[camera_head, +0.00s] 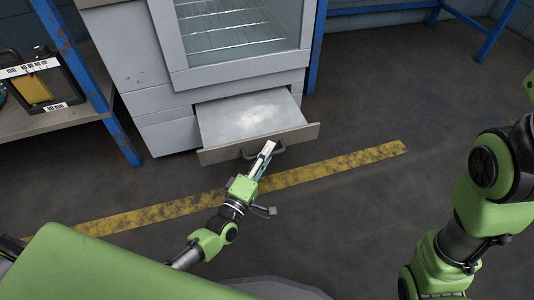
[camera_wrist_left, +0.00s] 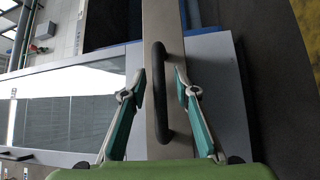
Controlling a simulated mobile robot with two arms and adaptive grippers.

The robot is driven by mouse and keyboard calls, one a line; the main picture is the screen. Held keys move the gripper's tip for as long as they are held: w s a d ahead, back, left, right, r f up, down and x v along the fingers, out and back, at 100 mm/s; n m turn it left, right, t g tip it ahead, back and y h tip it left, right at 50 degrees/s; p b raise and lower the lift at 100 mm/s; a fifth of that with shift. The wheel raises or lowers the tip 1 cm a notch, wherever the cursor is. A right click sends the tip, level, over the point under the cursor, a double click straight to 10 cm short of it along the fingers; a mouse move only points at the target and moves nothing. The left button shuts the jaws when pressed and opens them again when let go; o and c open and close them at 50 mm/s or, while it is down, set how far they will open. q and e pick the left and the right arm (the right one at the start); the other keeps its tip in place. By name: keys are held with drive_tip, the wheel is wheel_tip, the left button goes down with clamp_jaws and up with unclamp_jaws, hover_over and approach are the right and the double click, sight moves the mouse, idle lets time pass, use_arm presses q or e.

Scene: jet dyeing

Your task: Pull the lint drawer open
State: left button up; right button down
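The lint drawer (camera_head: 222,153) at the foot of the light grey machine stands pulled out, with a pale patch on the surface inside it. Its dark bar handle (camera_wrist_left: 158,112) is on the brown-grey front panel, partly hidden by my gripper in the head view. My left gripper (camera_head: 265,151) is at the handle. In the left wrist view the two fingers (camera_wrist_left: 160,76) lie on either side of the handle, with a small gap visible on both sides. The fingers are open around it. My right arm shows at the right, but its gripper is out of view.
The machine (camera_head: 130,60) has a glass door (camera_head: 225,30) with wire racks above the drawer. A blue post (camera_head: 100,85) and a shelf (camera_head: 60,118) holding a black-framed case (camera_head: 40,85) stand at the left. A worn yellow line (camera_head: 340,162) crosses the floor. Floor to the right is clear.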

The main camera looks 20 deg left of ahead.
use_arm(q)
drive_tip(key=v, duration=1.2)
idle(0.4)
